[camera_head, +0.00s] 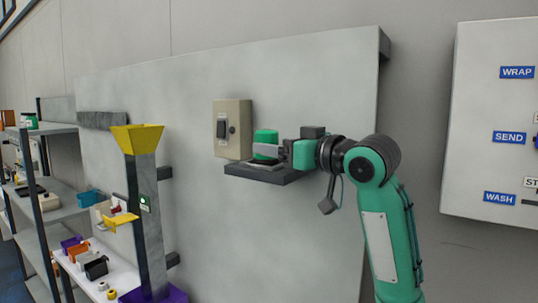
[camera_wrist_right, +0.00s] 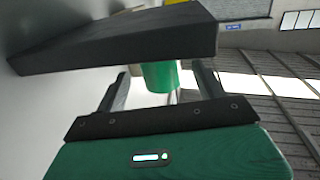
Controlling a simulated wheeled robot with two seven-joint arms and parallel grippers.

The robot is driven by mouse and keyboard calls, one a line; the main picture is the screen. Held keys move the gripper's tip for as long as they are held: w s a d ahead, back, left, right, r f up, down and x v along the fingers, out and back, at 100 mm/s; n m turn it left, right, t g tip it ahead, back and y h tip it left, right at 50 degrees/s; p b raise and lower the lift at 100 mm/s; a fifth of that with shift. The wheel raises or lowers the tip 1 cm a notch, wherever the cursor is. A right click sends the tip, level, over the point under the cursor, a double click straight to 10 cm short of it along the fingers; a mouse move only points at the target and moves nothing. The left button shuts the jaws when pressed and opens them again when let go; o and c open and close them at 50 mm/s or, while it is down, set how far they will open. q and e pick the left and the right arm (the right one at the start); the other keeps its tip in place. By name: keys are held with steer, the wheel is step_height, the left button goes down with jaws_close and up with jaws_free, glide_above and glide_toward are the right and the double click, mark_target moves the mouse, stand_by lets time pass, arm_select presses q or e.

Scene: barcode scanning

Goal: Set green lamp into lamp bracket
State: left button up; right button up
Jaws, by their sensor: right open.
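The green lamp (camera_head: 265,138) stands upright over the dark bracket shelf (camera_head: 262,174) on the grey wall panel. Its lower part is partly hidden by my right gripper (camera_head: 262,152), which reaches in from the right just above the shelf. In the right wrist view, the green lamp (camera_wrist_right: 160,77) shows between the two spread fingers of my right gripper (camera_wrist_right: 163,72), with gaps on both sides. The dark shelf (camera_wrist_right: 110,42) fills the upper part of that view. I cannot tell how the lamp's base sits on the shelf. My left gripper is not in view.
A beige switch box (camera_head: 232,129) is on the panel just left of the lamp. A grey post with a yellow funnel (camera_head: 137,138) and shelves with small items (camera_head: 45,190) stand further left. A white labelled cabinet (camera_head: 485,110) is at the right.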

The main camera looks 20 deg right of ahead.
steer(key=b+v, duration=0.3)
steer(key=v, duration=0.5)
steer(key=shift+s+b, duration=0.15)
steer(key=shift+b, duration=0.25)
steer(key=shift+d+f, duration=0.1)
